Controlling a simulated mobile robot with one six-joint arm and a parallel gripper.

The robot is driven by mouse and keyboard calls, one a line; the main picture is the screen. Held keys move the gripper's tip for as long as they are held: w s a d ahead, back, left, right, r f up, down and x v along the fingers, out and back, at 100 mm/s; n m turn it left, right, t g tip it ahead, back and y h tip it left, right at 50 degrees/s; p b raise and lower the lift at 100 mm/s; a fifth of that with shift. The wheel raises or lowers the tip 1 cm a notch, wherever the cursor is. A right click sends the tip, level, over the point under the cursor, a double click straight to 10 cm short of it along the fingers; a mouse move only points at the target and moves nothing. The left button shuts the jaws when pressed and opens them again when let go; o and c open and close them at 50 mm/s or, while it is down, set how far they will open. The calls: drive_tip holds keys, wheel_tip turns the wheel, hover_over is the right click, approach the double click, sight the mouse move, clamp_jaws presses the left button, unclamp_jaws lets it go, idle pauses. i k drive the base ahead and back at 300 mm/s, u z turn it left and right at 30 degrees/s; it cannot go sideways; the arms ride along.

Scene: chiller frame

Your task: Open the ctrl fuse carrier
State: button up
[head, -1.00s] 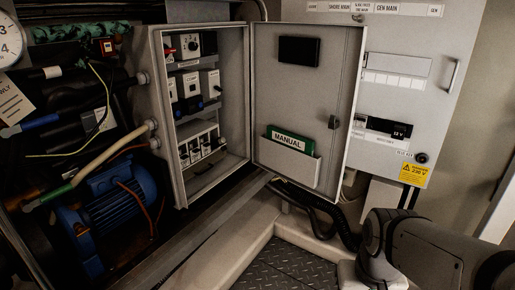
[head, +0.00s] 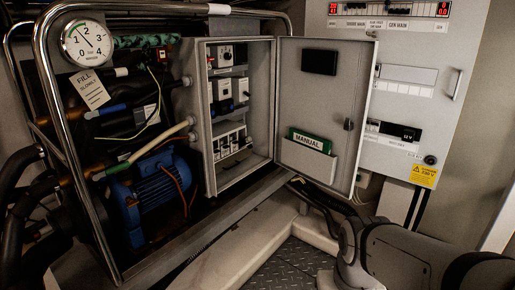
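The control box (head: 203,125) stands with its door (head: 317,92) swung wide open to the right. Inside are several small devices on rails: a unit with a dark knob (head: 226,56) at the top, white modules (head: 223,92) in the middle, and a row of white and black blocks (head: 231,141) at the bottom. Labels are too small to read, so I cannot tell which part is the ctrl fuse carrier, or whether it is open. My arm shows at the lower right, but my gripper is not in view.
A green manual (head: 310,141) sits in the door pocket. A blue motor (head: 152,197), hoses and a gauge (head: 88,43) fill the metal-tube frame (head: 62,130) on the left. A grey switch panel (head: 412,60) stands at the right. Dark tread plate (head: 284,265) covers the floor in front.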

sight(242, 143)
drive_tip(key=z, duration=0.05)
drive_tip(key=i, duration=1)
drive_tip(key=u, duration=0.1)
